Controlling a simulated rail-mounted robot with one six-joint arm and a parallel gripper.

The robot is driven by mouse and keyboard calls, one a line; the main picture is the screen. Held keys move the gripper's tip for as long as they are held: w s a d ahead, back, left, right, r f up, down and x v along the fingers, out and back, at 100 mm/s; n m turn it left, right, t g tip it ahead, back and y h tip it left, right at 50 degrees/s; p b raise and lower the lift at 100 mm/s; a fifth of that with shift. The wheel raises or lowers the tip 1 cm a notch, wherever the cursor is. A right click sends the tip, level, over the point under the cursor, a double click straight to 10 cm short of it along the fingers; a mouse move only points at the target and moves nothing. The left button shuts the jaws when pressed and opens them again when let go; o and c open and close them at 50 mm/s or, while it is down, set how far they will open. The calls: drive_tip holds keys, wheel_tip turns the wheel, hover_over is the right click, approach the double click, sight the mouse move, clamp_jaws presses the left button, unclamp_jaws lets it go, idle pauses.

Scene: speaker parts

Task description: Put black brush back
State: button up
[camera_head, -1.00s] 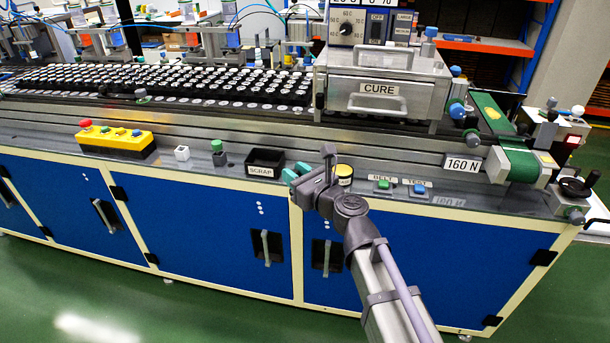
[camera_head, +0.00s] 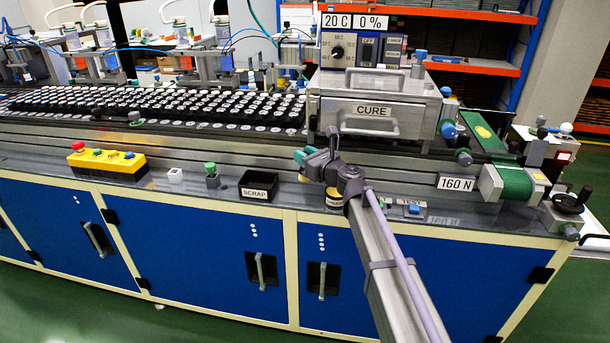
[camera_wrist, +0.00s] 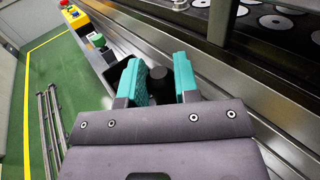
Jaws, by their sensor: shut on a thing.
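My gripper (camera_head: 303,157) is over the bench's front ledge, right of the SCRAP bin and left of the green and blue buttons. In the wrist view its two teal fingers (camera_wrist: 160,82) are shut on a small dark round-topped thing, likely the black brush (camera_wrist: 157,76). Most of it is hidden below and between the fingers. In the head view I cannot make the brush out. A grey block with a green knob (camera_head: 211,172) and a small white block (camera_head: 175,176) stand on the ledge to the left.
The black SCRAP bin (camera_head: 260,186) and a yellow button box (camera_head: 107,161) stand on the ledge. The CURE oven (camera_head: 375,115) and metal rails rise behind my gripper. Trays of black parts (camera_head: 200,100) fill the line at the left. The oven's handle juts forward.

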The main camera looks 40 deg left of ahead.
wheel_tip(320, 180, down, 3)
drive_tip(key=shift+s+f+b, duration=0.15)
drive_tip(key=shift+b, duration=0.7)
wheel_tip(320, 180, down, 3)
drive_tip(key=b, duration=0.3)
drive_tip(key=shift+f, duration=0.1)
drive_tip(key=shift+w, duration=0.2)
drive_tip(key=shift+r, duration=0.25)
drive_tip(key=shift+f, duration=0.2)
drive_tip(key=o, duration=0.9)
drive_tip(key=d, duration=0.3)
drive_tip(key=s+d, duration=0.1)
drive_tip(key=d, duration=0.3)
drive_tip(key=s+d, duration=0.1)
drive_tip(key=d, duration=0.2)
drive_tip(key=shift+d, duration=0.3)
